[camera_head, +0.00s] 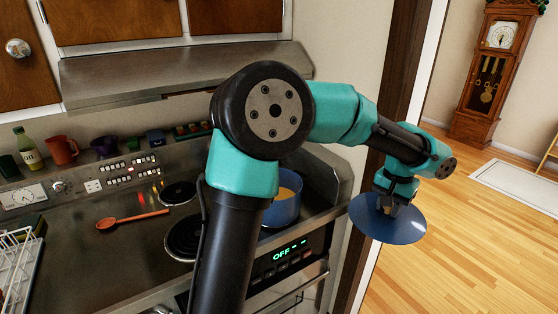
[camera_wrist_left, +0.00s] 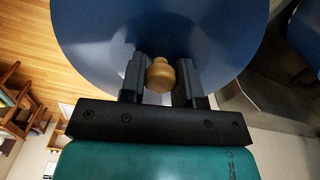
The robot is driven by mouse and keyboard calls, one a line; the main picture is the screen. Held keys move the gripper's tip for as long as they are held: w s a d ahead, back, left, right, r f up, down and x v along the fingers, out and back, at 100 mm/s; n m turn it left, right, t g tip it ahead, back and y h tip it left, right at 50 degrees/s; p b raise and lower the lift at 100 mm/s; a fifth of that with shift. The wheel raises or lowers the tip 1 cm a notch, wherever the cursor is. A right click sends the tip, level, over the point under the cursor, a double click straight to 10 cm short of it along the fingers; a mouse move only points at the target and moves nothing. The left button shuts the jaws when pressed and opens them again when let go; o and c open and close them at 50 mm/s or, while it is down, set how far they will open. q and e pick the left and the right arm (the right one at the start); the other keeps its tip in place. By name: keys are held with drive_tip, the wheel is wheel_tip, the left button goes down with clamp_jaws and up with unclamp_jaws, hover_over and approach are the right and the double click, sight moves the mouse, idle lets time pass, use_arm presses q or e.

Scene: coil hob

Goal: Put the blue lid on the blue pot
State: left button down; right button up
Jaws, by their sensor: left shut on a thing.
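The blue lid (camera_head: 384,222) is a wide disc with a wooden knob (camera_wrist_left: 160,74), seen in the left wrist view. My left gripper (camera_head: 392,200) is shut on that knob and holds the lid in the air, right of the hob's edge and over the floor in the head view. The blue pot (camera_head: 284,205) stands on the right side of the hob, partly hidden behind my left arm. Its top is open and something yellowish shows inside. The lid is apart from the pot, to its right. My right gripper is in neither view.
Two bare coil burners (camera_head: 183,238) and an orange spoon (camera_head: 133,219) are on the hob left of my arm. A green bottle (camera_head: 28,150), a red mug (camera_head: 62,151) and small cups line the back ledge. A white rack (camera_head: 18,262) stands at left. A range hood (camera_head: 180,75) hangs above.

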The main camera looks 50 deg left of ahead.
use_arm(q)
drive_tip(key=shift+a, duration=0.1)
drive_tip(key=s+a+m, duration=0.2)
drive_tip(key=a+m, duration=0.2)
drive_tip(key=a, duration=0.8)
drive_tip(key=s+a+r+m, duration=0.1)
drive_tip(key=s+a+m, duration=0.1)
drive_tip(key=a, duration=1)
drive_tip(key=s+a+m, duration=0.3)
drive_tip(key=a+m, duration=0.2)
drive_tip(key=a, duration=0.6)
drive_tip(key=shift+a+r+m, duration=0.25)
drive_tip(key=shift+a+m, duration=0.05)
drive_tip(key=shift+a, duration=0.1)
drive_tip(key=shift+f, duration=0.1)
drive_tip(key=shift+f, duration=2.2)
drive_tip(key=shift+f, duration=0.4)
